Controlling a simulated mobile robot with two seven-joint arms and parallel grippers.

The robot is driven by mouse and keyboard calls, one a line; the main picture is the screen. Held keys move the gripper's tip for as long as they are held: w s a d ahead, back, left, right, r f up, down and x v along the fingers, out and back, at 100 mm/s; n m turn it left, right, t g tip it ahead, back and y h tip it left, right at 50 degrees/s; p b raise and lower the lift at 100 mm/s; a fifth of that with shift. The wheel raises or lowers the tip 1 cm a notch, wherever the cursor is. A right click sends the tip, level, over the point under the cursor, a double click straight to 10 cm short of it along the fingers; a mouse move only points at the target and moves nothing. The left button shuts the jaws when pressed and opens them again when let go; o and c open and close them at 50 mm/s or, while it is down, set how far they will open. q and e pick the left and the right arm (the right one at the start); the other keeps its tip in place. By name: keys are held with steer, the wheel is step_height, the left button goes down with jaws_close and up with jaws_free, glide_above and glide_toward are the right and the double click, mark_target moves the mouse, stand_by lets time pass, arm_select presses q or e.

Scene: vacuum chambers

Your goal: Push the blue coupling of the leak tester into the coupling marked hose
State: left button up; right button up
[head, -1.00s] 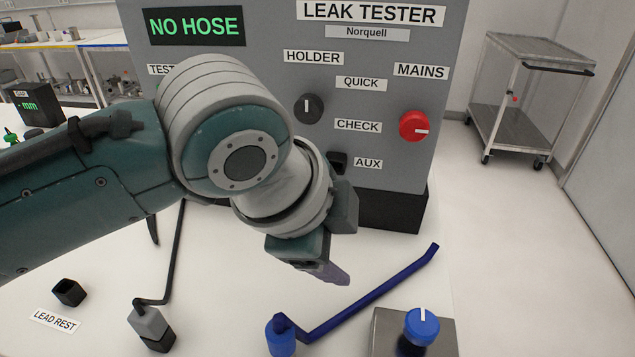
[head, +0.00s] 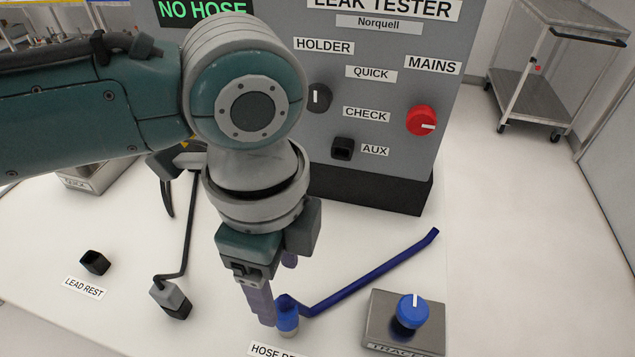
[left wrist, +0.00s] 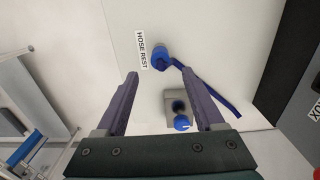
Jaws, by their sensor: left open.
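The leak tester (head: 395,95) is a grey cabinet whose display reads NO HOSE. Its blue coupling (head: 287,316) stands at the label HOSE REST near the table's front, with a dark blue hose (head: 370,275) running off to the right. In the left wrist view the coupling (left wrist: 161,56) lies just ahead of the gap between the fingertips. My left gripper (head: 279,296) points down, open and empty, with one finger close beside the coupling; contact cannot be told. The coupling marked hose is not visible; my arm covers part of the panel. My right gripper is out of view.
A grey block with a blue knob (head: 411,310) stands right of the coupling. To the left are a grey and black plug with a lead (head: 171,299) and an empty black lead rest (head: 95,262). A metal cart (head: 550,70) stands beyond on the floor.

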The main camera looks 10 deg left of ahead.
mark_target(285, 307)
arm_select(q)
step_height(285, 307, down, 8)
steer(key=b, duration=0.6)
steer(key=shift+r, duration=0.25)
steer(key=shift+f+b, duration=0.3)
steer(key=shift+f, duration=0.1)
steer(key=shift+p, duration=0.6)
steer(key=shift+c, duration=0.3)
jaws_close()
stand_by(0.5)
steer(key=shift+r, duration=0.15)
stand_by(0.8)
